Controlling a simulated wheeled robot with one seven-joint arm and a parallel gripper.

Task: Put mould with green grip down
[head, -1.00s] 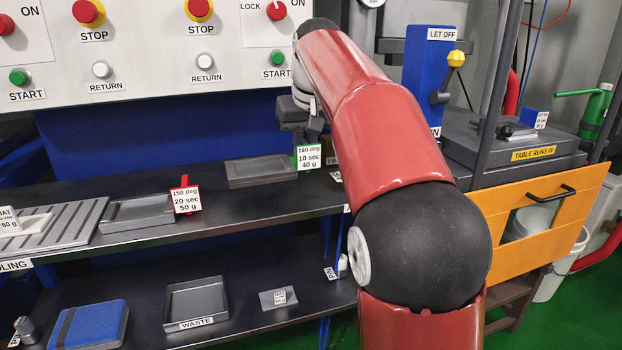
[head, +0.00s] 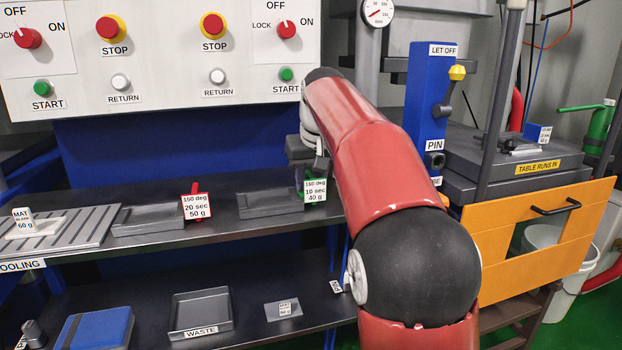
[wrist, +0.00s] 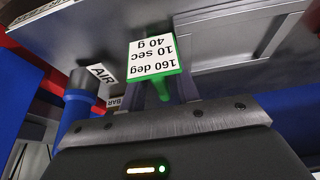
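The grey mould with the green grip (head: 270,203) is a shallow tray on the upper shelf, right of the mould with the red grip (head: 150,218). It looks level and appears to rest on the shelf. Its tag (head: 315,189) reads 160 deg, 10 sec, 40 g. My gripper (head: 318,172) is at its right end, partly hidden by my arm. In the wrist view the green grip (wrist: 160,88) is between my fingers, which look closed on it. The tag hides part of the grip and fingertips.
The upper shelf also holds a slatted rack (head: 75,232) at left. The lower shelf holds a waste tray (head: 200,325), a blue pad (head: 95,328) and a small labelled plate (head: 284,310). A blue post (head: 428,90) and orange panel (head: 540,240) stand at right.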

